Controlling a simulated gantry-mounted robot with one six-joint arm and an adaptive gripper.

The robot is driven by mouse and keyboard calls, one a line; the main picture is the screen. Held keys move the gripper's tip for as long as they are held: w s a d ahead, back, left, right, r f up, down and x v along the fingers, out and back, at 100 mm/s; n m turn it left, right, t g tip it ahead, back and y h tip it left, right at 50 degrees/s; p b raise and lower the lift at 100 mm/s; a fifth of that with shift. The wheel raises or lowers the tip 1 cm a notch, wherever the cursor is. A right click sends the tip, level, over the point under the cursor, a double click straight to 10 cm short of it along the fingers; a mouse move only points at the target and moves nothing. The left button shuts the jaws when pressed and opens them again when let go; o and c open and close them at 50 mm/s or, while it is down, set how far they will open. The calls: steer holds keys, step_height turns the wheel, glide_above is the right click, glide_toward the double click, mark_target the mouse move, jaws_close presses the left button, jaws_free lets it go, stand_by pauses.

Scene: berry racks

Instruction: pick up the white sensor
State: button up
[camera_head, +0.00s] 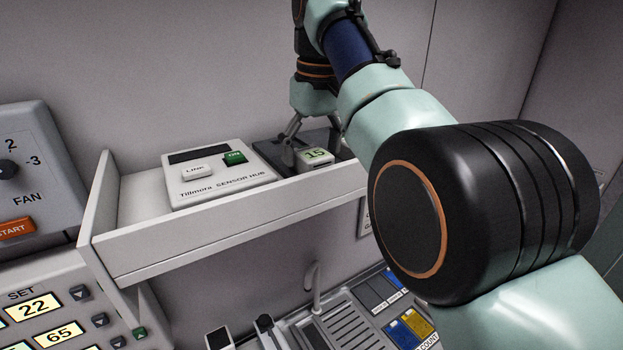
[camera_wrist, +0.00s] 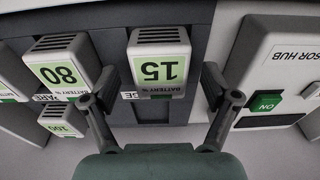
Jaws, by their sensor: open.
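A white sensor with a green display reading 15 (camera_head: 316,157) sits on a dark tray (camera_head: 272,153) on the shelf; it also shows in the wrist view (camera_wrist: 158,68), upside down. My gripper (camera_wrist: 160,85) is open, with one finger on each side of this sensor and a visible gap to both. In the head view, my gripper (camera_head: 314,148) points down at the tray around the sensor, and my arm hides part of the tray. Two more white sensors, reading 80 (camera_wrist: 62,70) and 100 (camera_wrist: 62,119), lie left of the fingers in the wrist view.
A white sensor hub (camera_head: 218,175) with LINK and green ON buttons stands left of the tray, close to one finger in the wrist view (camera_wrist: 285,75). The shelf has a raised front lip (camera_head: 200,236). Control panels stand at left and below. The wall is close behind.

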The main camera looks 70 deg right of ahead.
steer(key=shift+w+f, duration=0.1)
steer(key=shift+f, duration=0.25)
steer(key=c, duration=1.3)
